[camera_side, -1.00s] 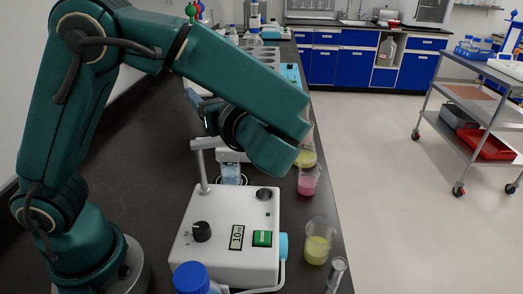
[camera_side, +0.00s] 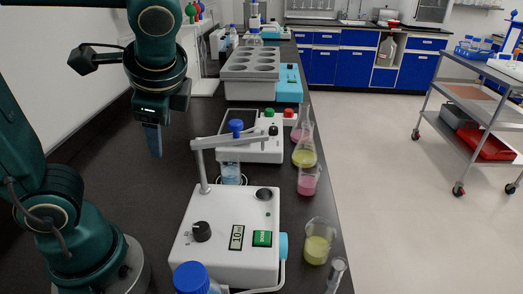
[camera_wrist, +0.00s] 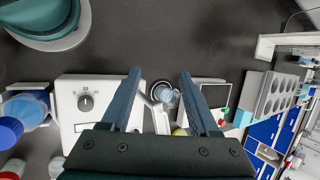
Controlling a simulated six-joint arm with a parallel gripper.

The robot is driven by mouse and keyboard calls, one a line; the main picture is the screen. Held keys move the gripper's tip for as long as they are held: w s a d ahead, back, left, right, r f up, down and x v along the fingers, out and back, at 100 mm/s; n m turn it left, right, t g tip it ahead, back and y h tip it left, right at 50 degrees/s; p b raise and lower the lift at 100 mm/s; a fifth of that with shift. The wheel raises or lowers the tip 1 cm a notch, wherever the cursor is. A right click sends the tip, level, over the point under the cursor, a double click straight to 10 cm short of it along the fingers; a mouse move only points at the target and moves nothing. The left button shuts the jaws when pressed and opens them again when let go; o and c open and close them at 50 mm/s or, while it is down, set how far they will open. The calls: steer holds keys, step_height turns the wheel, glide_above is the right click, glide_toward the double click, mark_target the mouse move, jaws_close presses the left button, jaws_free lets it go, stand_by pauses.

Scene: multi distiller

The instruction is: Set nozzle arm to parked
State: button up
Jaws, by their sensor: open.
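The white dispenser box (camera_side: 225,240) stands on the black bench with a dial, a small display and a green button. Its grey nozzle arm (camera_side: 235,142) sits on a post at the box's back left corner and reaches right, above a clear vessel (camera_side: 231,174). In the wrist view the nozzle arm (camera_wrist: 155,112) shows between my finger lines, beside the vessel (camera_wrist: 165,95). My gripper (camera_side: 154,155) points down, left of and apart from the nozzle arm. In the wrist view my gripper (camera_wrist: 159,74) has its fingers wide apart with nothing held.
A white stirrer-like device (camera_side: 252,148) stands behind the box, then a grey block with round wells (camera_side: 250,72). Beakers (camera_side: 318,240) and a flask (camera_side: 304,152) line the right bench edge. A blue-capped bottle (camera_side: 192,278) is in front.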

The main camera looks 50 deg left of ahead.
steer(key=s+d+r+n+t+h, duration=0.1)
steer(key=d+n+t+h, duration=0.1)
steer(key=d+n+h, duration=0.15)
steer(key=n+g+h, duration=0.2)
steer(key=h, duration=0.1)
glide_above(262, 236)
step_height(262, 236, down, 4)
steer(key=f, duration=0.1)
steer(key=shift+m+g, duration=0.25)
steer(key=shift+g, duration=0.15)
step_height(262, 236, down, 6)
steer(key=shift+r, duration=0.1)
steer(key=shift+f, duration=0.85)
stand_by(0.4)
